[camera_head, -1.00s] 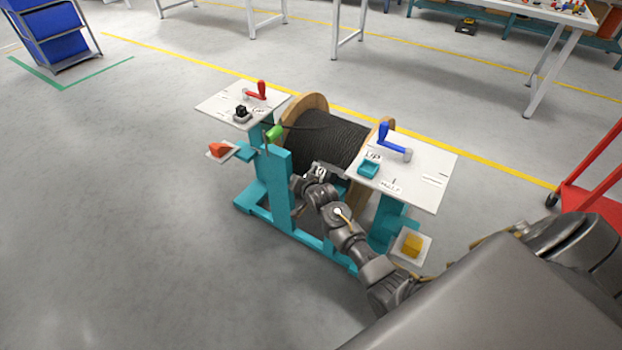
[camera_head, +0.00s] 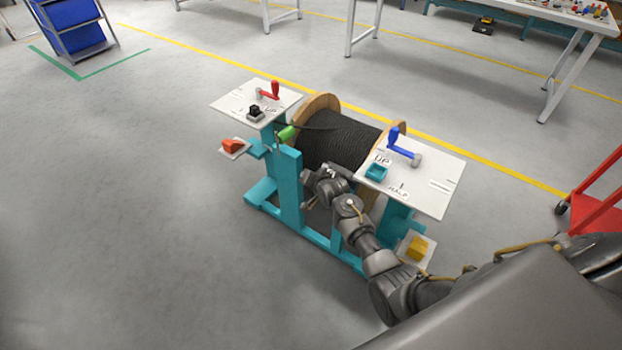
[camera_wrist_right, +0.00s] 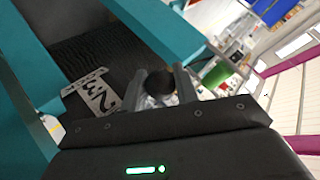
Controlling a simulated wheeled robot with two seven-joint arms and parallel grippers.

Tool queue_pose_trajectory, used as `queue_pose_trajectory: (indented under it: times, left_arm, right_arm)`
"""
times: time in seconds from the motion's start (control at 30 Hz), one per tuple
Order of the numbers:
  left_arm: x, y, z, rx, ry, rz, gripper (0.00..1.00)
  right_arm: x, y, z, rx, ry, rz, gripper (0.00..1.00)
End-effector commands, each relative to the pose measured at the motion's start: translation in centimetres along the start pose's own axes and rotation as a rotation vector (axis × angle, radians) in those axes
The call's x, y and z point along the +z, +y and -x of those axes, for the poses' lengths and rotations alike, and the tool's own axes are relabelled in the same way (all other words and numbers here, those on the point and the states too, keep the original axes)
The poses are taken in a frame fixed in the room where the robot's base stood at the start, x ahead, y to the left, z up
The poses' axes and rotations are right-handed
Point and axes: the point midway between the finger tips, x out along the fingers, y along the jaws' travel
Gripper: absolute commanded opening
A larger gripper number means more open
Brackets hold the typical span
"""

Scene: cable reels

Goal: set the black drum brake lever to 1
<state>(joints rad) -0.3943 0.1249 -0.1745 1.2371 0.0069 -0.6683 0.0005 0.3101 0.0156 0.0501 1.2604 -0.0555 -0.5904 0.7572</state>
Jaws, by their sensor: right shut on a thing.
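The reel stand (camera_head: 288,190) is teal and carries a wooden drum wound with black cable (camera_head: 342,140). My right gripper (camera_head: 322,176) is at the front of the drum, low between the stand's uprights; the arm hides much of that area. In the right wrist view my right gripper (camera_wrist_right: 160,84) is shut on a dark round knob (camera_wrist_right: 160,82), apparently the black brake lever's end. A white number plate (camera_wrist_right: 96,95) beside it shows 2 and 3, upside down. The rest of the lever and any 1 mark are hidden. My left gripper is not in view.
Two white panels carry a red crank (camera_head: 270,90) and a blue crank (camera_head: 402,146). A green handle (camera_head: 286,133) sits on the left upright. An orange piece (camera_head: 233,145) and a yellow block (camera_head: 417,247) stick out on side plates. The floor left is clear.

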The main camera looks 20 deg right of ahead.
Motion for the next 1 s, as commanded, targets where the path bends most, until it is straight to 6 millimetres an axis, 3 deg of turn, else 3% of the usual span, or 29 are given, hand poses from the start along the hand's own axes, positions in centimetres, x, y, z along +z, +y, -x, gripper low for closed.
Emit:
queue_pose_trajectory:
  times: [0.03, 0.1, 0.13, 0.2, 0.63, 1.0]
  left_arm:
    - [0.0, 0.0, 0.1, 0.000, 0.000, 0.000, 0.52]
    - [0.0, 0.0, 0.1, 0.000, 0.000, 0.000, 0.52]
    - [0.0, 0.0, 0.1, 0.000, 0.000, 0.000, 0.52]
    - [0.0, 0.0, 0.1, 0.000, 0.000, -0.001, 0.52]
    - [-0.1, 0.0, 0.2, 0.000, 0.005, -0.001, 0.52]
    - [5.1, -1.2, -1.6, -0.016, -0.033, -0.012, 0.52]
  right_arm:
    - [-1.1, -0.4, 0.1, -0.009, 0.021, 0.000, 0.00]
    - [-1.1, -0.5, 0.1, -0.010, 0.022, 0.000, 0.00]
    - [-1.1, -0.5, 0.1, -0.010, 0.022, 0.000, 0.33]
    - [-1.1, -0.5, 0.1, -0.009, 0.022, 0.000, 0.38]
    - [-0.5, -0.2, 0.8, -0.004, 0.009, 0.000, 0.38]
    - [-0.6, -0.2, 7.4, -0.005, 0.013, 0.000, 0.38]
